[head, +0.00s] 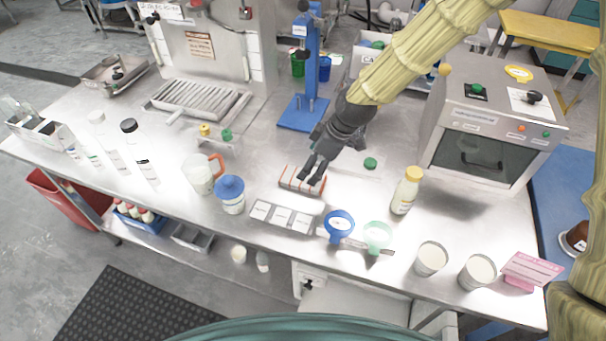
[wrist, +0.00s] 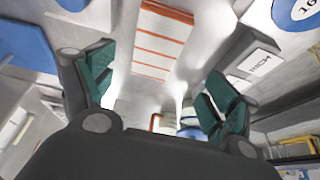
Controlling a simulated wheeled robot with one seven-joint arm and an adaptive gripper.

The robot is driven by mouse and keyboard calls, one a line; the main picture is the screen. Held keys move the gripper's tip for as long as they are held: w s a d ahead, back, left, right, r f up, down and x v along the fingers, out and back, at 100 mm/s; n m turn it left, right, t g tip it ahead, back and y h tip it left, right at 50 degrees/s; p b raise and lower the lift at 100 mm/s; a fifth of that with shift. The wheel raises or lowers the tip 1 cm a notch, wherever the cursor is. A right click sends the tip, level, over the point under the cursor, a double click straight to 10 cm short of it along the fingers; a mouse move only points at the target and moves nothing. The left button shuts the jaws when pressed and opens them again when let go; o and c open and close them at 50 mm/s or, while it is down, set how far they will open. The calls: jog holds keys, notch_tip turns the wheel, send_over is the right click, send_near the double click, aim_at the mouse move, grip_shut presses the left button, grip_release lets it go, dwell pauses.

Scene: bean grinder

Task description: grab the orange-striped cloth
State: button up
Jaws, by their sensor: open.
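The orange-striped cloth (head: 290,181) is a small white folded piece with orange stripes. It lies flat on the steel table near the middle. In the wrist view the cloth (wrist: 160,42) shows ahead of my gripper, between the lines of the two fingers. My gripper (head: 312,174) hangs above the right part of the cloth in the head view and hides some of it. In the wrist view my gripper (wrist: 158,95) has its two green-padded fingers wide apart with nothing between them. I cannot tell the exact height above the cloth.
A grey labelled tray (head: 284,217) lies just in front of the cloth. A blue stand (head: 300,113) rises behind. A yellow-capped bottle (head: 405,191) stands to the right.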

aim_at(307, 180)
jog(key=shift+s+a+f, duration=0.25)
jog(key=shift+s+a, duration=0.1)
jog(key=shift+s, duration=0.25)
jog(key=w+f, duration=0.2)
jog(key=shift+w+a+f+p, duration=0.2)
jog(key=shift+w+f+p, duration=0.1)
jog(key=shift+w+f, duration=0.1)
jog(key=shift+f, duration=0.2)
jog(key=shift+s+a+f+p, duration=0.3)
jog(key=shift+s+f+p, duration=0.1)
jog(key=shift+p, duration=0.3)
jog(key=shift+w+x, duration=0.15)
jog(key=shift+x, duration=0.6)
jog(key=shift+w+x, duration=0.15)
jog(key=shift+x, duration=0.6)
jog(key=shift+s+d+r, duration=0.15)
jog(key=shift+s, duration=0.05)
jog(key=shift+w, duration=0.15)
jog(key=c, duration=1.1)
